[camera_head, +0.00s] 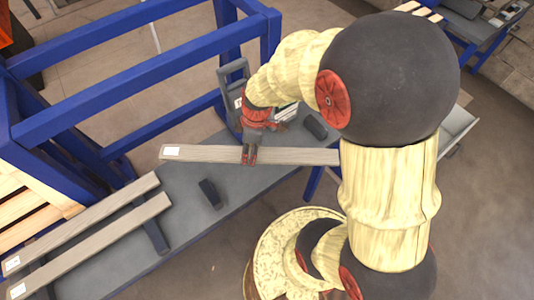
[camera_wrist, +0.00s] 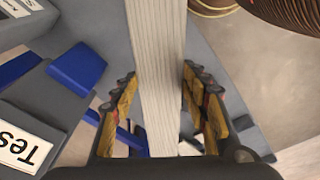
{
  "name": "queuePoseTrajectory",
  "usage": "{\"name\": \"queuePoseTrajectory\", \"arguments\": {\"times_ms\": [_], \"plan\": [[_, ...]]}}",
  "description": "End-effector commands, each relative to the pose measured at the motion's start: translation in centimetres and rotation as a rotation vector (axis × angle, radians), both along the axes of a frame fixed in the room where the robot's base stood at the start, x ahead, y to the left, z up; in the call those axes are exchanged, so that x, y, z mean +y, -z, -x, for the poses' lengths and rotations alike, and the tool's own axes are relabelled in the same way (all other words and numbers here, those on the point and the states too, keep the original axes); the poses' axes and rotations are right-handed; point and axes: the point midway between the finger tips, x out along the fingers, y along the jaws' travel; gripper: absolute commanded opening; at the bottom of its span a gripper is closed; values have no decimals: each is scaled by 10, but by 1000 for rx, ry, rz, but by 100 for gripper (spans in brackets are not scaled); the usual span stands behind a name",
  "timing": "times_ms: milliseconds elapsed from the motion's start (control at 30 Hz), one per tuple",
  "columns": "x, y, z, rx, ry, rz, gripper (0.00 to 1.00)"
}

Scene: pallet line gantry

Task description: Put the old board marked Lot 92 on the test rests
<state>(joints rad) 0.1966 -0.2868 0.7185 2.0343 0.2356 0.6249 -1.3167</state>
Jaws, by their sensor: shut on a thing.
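My gripper (camera_head: 249,155) is shut on a long grey weathered board (camera_head: 200,153), gripped near its middle. The board lies crosswise in the head view, above the grey bench; its right end is hidden behind my arm. A white label on its left end is too small to read. In the wrist view the board (camera_wrist: 160,60) runs between the two yellow-padded fingers (camera_wrist: 162,110). Two dark blocks, possibly the test rests, show on the bench: one below the board (camera_head: 210,194), one above it (camera_head: 315,127). A sign beginning "Tes" (camera_wrist: 20,145) is partly visible.
Two more grey boards with white end labels, an upper (camera_head: 80,222) and a lower (camera_head: 95,244), lie at the bench's left. A blue frame (camera_head: 140,80) stands behind the bench (camera_head: 180,230). Pale slats (camera_head: 30,205) are at far left.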

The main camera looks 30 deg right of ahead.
Motion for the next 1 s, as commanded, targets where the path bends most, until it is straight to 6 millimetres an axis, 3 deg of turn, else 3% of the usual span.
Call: {"name": "queuePoseTrajectory", "arguments": {"times_ms": [200, 467, 667, 1000], "plan": [[-1, -29, 57, -4, -381, 2, 12], [3, -40, 93, -2, -645, 1, 12], [-12, -27, 78, 1, -672, 0, 12], [-57, 12, 21, 2, -672, -2, 12]]}}
